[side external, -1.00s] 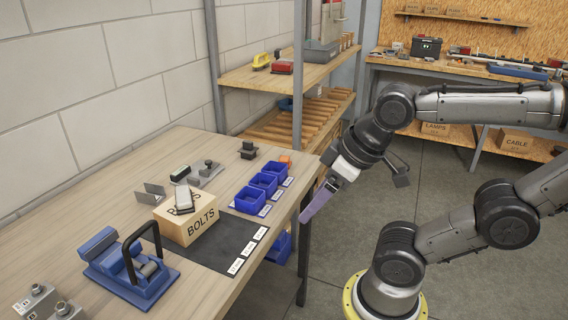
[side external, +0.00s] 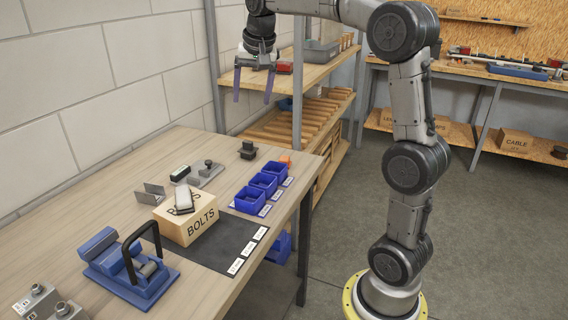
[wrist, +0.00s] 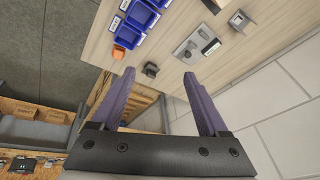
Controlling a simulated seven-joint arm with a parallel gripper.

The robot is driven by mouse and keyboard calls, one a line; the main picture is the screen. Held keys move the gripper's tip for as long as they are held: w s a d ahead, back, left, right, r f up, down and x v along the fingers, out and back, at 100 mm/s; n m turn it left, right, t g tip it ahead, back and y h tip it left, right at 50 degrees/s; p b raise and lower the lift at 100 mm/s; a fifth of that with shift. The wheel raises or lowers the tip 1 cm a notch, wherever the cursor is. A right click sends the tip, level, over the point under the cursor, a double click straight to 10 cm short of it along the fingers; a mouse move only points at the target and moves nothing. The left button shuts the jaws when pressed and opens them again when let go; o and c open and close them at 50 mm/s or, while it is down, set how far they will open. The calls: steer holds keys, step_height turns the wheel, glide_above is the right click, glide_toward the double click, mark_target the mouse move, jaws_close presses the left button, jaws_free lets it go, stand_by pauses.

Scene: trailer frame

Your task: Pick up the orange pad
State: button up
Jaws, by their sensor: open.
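The orange pad (side external: 286,160) is small and lies near the far right corner of the wooden workbench, beyond the row of blue bins (side external: 264,183). In the wrist view the orange pad (wrist: 126,38) shows at the end of the blue bins, up and left of my fingers. My gripper (side external: 252,101) is raised well above the far end of the bench, fingers down. Its purple fingers are spread and empty, also in the wrist view (wrist: 159,73).
A dark block (side external: 248,150) stands on the bench near the pad. A wooden BOLTS box (side external: 188,222), a blue clamp fixture (side external: 128,270) and metal brackets (side external: 207,172) occupy the bench. A shelf unit (side external: 262,88) with a metal upright (side external: 298,70) stands behind the far end.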

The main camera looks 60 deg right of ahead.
steer(key=w+d+f+m+g, duration=0.1)
steer(key=w+d+f+m, duration=0.15)
steer(key=d+f, duration=0.45)
steer(key=m+g, duration=0.1)
steer(key=g, duration=0.1)
glide_toward(284, 158)
steer(key=shift+w+d+f+y, duration=0.15)
steer(key=shift+d+f, duration=0.15)
steer(key=shift+f, duration=0.25)
steer(key=shift+d+f+y, duration=0.15)
steer(key=shift+d+f, duration=0.1)
steer(key=shift+f, duration=0.3)
steer(key=shift+d+f, duration=0.2)
steer(key=shift+f, duration=1.45)
steer(key=shift+d+f, duration=0.2)
steer(key=shift+f, duration=1.4)
jaws_close()
